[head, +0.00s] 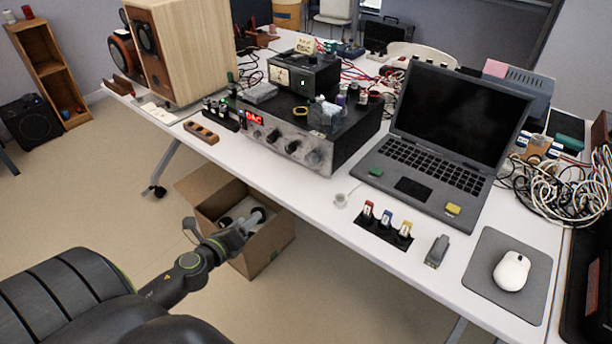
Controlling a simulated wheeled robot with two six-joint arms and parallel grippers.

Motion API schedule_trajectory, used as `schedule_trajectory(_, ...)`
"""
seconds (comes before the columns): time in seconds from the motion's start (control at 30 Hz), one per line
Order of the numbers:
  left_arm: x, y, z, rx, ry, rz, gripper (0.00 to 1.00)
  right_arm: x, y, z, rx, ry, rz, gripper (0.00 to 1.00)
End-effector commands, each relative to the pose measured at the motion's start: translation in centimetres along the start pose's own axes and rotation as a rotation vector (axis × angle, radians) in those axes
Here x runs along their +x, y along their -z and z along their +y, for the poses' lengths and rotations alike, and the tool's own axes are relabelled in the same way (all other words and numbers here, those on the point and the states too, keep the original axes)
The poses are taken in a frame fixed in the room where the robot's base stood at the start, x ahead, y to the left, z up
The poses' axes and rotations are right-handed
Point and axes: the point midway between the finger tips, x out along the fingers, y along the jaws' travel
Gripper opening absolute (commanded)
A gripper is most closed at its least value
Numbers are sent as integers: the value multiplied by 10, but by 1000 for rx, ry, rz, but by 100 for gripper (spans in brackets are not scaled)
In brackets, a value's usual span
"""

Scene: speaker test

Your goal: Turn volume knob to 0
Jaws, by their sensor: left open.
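The amplifier (345,150), a dark box with a silver front, stands on the white table near its front edge. Its front carries a red lit display (253,117) and a row of knobs. The rightmost knob (313,158) looks the largest; labels and pointer marks are too small to read, so I cannot tell the volume setting. My left gripper (250,220) is open and empty. It is below and left of the amplifier in the picture, in front of the table edge and over the cardboard box, apart from the knobs. My right gripper is not in view.
A cardboard box (268,255) stands on the floor by the table. A wooden speaker (205,50) is left of the amplifier. A laptop (440,130), mouse (512,270) and tangled cables (555,190) are to the right. The table strip before the amplifier is mostly clear.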

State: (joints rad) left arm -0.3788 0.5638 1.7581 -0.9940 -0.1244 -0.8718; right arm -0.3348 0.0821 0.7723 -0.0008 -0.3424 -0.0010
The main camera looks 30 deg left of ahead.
Motion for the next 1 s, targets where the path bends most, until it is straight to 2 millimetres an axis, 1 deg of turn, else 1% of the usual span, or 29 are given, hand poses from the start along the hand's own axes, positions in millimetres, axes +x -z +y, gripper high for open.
schedule_trajectory(0.03, 0, -8, -22, 117, 71, -16, 55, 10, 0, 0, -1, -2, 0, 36)
schedule_trajectory(0.1, -4, -19, -51, 257, 147, -41, 55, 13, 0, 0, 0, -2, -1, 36)
schedule_trajectory(0.2, -9, -28, -80, 400, 221, -74, 55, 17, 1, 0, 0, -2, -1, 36)
schedule_trajectory(0.3, -14, -34, -97, 477, 261, -94, 55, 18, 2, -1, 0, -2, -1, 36)
schedule_trajectory(0.43, -11, -38, -105, 507, 274, -105, 55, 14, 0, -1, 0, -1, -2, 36)
schedule_trajectory(0.57, 3, -41, -111, 503, 273, -106, 55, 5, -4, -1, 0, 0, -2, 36)
schedule_trajectory(0.8, 43, -41, -123, 499, 273, -104, 55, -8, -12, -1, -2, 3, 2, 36)
schedule_trajectory(1.0, 80, -40, -132, 501, 274, -104, 55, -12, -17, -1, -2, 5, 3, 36)
